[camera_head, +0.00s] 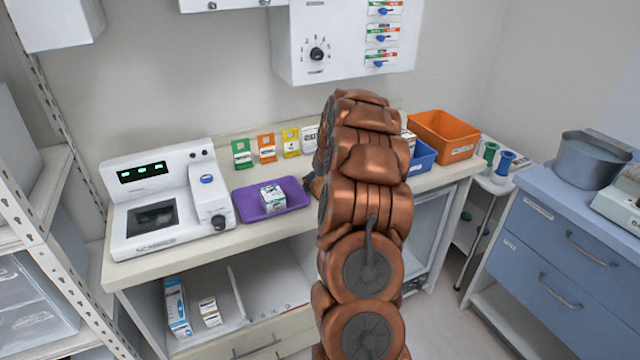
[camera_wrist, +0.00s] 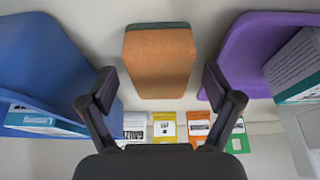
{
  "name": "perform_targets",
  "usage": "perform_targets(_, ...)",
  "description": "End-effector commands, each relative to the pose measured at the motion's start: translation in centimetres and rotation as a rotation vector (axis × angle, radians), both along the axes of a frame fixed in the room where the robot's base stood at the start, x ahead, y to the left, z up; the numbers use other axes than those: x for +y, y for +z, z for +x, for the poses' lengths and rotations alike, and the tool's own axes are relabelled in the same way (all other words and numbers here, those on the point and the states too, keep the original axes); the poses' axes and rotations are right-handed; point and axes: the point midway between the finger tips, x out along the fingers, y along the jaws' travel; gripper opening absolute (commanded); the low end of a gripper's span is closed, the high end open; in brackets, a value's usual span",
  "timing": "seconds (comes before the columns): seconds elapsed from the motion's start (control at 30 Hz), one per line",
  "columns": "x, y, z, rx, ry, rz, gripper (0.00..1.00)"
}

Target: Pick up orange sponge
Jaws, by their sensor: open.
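The orange sponge (camera_wrist: 160,62) is a block with a dark green layer along one edge. It lies on the pale counter in the upper middle of the wrist view. My gripper (camera_wrist: 158,80) is open, with one finger on each side of the sponge's lower end in the picture. Gaps show between both fingers and the sponge, and nothing is held. In the head view my arm covers the spot between the purple tray and the blue bin, so the sponge is mostly or fully hidden there.
The purple tray (camera_head: 245,207) with a small box (camera_head: 273,198) is left of my arm; the blue bin (camera_head: 423,157) and orange bin (camera_head: 444,130) are right. Green (camera_head: 242,153), orange (camera_head: 266,147) and yellow (camera_head: 291,141) packets stand behind. A white device (camera_head: 135,240) occupies the counter's left end.

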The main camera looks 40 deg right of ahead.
Motion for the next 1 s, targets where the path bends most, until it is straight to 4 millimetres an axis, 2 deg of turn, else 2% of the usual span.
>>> perform_targets(0.1,-0.05,-0.61,0.2,0.001,0.0,0.0,0.9)
perform_targets(0.3,-0.06,-0.62,0.25,-0.001,0.0,0.0,0.9)
perform_targets(0.7,-0.06,-0.59,0.25,-0.001,0.0,-0.001,0.48)
perform_targets(1.0,-0.05,-0.6,0.24,-0.001,0.0,0.0,0.45)
